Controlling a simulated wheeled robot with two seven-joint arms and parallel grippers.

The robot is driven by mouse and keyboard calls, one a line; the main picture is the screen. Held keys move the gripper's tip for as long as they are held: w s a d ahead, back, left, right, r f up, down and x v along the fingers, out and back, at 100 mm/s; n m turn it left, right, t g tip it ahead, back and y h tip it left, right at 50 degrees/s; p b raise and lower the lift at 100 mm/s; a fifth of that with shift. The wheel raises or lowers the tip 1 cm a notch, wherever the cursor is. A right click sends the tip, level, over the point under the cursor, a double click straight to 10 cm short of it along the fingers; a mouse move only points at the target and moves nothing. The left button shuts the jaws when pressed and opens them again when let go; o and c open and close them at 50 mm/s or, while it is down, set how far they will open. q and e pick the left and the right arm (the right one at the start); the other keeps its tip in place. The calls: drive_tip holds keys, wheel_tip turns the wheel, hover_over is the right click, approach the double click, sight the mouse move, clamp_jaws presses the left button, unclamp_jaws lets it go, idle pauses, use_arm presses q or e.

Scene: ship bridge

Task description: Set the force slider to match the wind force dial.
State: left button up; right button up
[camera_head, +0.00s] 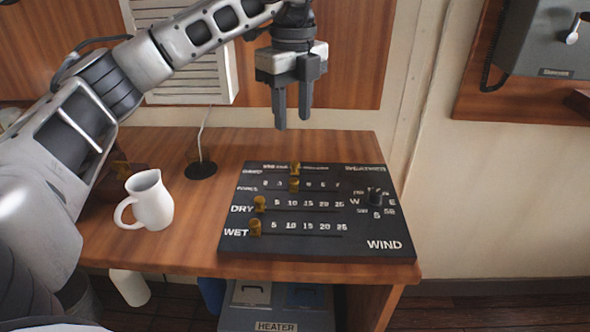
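A dark weather panel (300,248) lies on the wooden desk, with several rows of brass sliders. The force slider (294,185) is a brass knob in the second row, between the 3 and the 6, covering the marks there. The black wind dial (375,196) is at the panel's right, among compass letters; I cannot read a wind force reading on it. My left gripper (292,118) hangs above the panel's back edge, fingers pointing down with a gap between them, empty and apart from the sliders. My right gripper is not in view.
A white jug (151,200) stands on the desk (200,240) left of the panel, near my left arm. A cord runs to a black disc (201,170) behind it. Other brass knobs sit at the dry (260,204) and wet (255,228) rows. A wall phone (550,40) hangs at right.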

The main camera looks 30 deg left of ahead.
sight(294, 179)
use_arm(q)
wheel_tip(294, 179, down, 13)
drive_tip(key=shift+f+p, duration=0.15)
drive_tip(key=shift+p, duration=0.2)
